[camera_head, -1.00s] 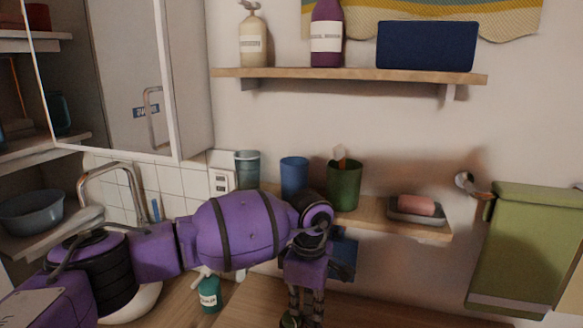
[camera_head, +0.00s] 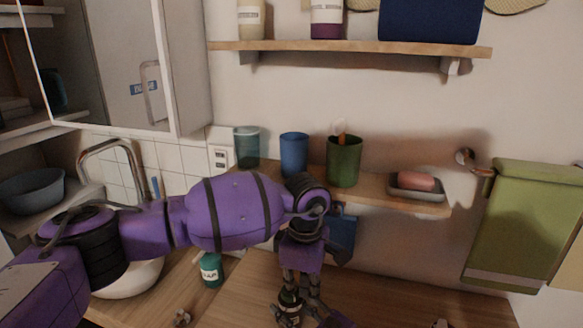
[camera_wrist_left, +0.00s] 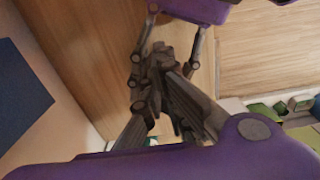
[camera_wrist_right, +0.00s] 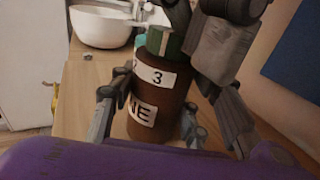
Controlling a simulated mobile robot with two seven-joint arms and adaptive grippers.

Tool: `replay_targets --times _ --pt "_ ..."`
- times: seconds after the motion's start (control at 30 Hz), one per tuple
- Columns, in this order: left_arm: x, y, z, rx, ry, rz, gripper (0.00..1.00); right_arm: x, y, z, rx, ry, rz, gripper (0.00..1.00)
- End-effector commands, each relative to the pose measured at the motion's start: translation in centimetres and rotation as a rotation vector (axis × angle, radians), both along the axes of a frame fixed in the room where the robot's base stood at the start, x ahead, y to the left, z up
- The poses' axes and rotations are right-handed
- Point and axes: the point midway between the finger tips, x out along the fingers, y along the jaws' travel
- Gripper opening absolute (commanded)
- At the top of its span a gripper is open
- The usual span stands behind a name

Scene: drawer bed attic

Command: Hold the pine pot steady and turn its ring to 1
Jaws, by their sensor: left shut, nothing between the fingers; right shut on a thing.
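The pine pot (camera_wrist_right: 150,105) is a dark brown cylinder standing upright in the right wrist view, with "NE" readable on its body label. Its ring (camera_wrist_right: 155,78) carries a "3" facing that camera and part of another number to its left. A green top (camera_wrist_right: 164,40) with a pale stripe is above the ring. My right gripper (camera_wrist_right: 150,125) is shut around the pot's body. My left gripper (camera_wrist_left: 165,75) is shut with nothing between its fingers, close to the pot's top. In the head view its fingers (camera_head: 298,302) hide much of the dark pot.
A wooden counter (camera_head: 250,300) lies below, with a teal soap bottle (camera_head: 211,270) and a white basin (camera_head: 130,278) to the left. A shelf behind holds several cups, including a green cup (camera_head: 344,162), and a soap dish (camera_head: 418,193). A green towel (camera_head: 525,225) hangs at right.

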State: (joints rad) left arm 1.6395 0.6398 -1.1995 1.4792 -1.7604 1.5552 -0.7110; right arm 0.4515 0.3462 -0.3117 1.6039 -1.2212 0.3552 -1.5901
Motion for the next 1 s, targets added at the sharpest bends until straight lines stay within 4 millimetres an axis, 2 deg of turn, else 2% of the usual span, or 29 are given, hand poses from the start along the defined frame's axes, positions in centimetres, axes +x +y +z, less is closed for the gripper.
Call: replay_targets --times 0.4,1.0 --pt "-0.70 0.59 0.24 0.002 -0.001 0.001 0.00 0.18 -0.32 -0.14 -0.002 0.004 -0.008 0.13" --pt "-0.88 0.44 0.42 0.002 -0.004 0.001 0.00 0.22 -0.49 -0.24 -0.004 0.005 -0.012 0.13"
